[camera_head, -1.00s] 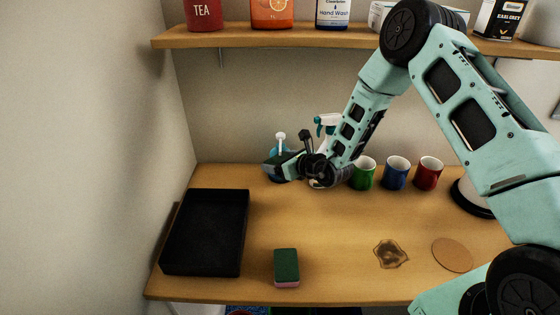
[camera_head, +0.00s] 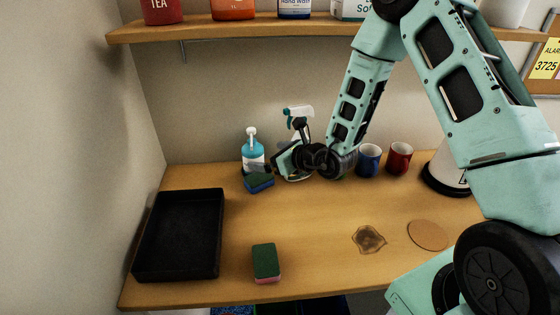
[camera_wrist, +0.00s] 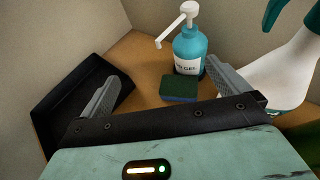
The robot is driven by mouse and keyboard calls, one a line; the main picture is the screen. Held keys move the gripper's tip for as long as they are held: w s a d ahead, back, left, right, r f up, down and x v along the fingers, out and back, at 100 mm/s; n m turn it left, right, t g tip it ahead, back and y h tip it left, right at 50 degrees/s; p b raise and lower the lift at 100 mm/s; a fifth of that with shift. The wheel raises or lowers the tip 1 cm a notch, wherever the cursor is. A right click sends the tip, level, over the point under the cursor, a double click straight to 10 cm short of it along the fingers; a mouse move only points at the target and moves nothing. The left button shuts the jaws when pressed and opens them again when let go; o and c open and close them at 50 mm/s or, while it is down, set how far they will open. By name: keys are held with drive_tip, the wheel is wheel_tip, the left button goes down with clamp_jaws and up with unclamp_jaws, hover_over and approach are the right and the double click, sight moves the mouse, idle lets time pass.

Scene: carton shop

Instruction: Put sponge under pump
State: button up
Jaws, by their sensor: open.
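A blue sponge with a green top (camera_head: 258,182) lies on the table right in front of the teal pump bottle with a white pump head (camera_head: 252,152). In the wrist view the sponge (camera_wrist: 179,89) sits at the foot of the pump bottle (camera_wrist: 189,50), near its nozzle side. My gripper (camera_wrist: 180,95) is open, its two fingers apart with nothing held between them; the sponge shows beyond them. In the head view my gripper (camera_head: 285,165) is just right of the sponge, partly hidden by my wrist. A second sponge, green over pink (camera_head: 265,262), lies near the table's front edge.
A black tray (camera_head: 150,276) stands at the left. A spray bottle (camera_head: 298,116) is behind my wrist. Blue (camera_head: 369,160) and red (camera_head: 400,160) mugs stand to the right.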

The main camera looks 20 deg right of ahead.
drive_tip(key=s+a+r+n+g+y, duration=0.3)
drive_tip(key=s+a+r+n+g, duration=0.25)
drive_tip(key=s+a+n, duration=0.5)
drive_tip(key=s+a+r+n+g+y, duration=0.3)
drive_tip(key=s+a+r+n+g, duration=0.35)
drive_tip(key=s, duration=0.65)
drive_tip(key=s+d+f+n+g+h, duration=0.1)
drive_tip(key=s+n+g+h, duration=0.4)
drive_tip(key=s+n, duration=0.7)
drive_tip(key=d+n+t+h, duration=0.5)
drive_tip(key=d+n+h, duration=0.1)
drive_tip(key=n, duration=0.3)
drive_tip(key=shift+s+r+b, duration=0.15)
drive_tip(key=shift+r+b, duration=0.2)
drive_tip(key=shift+r, duration=0.05)
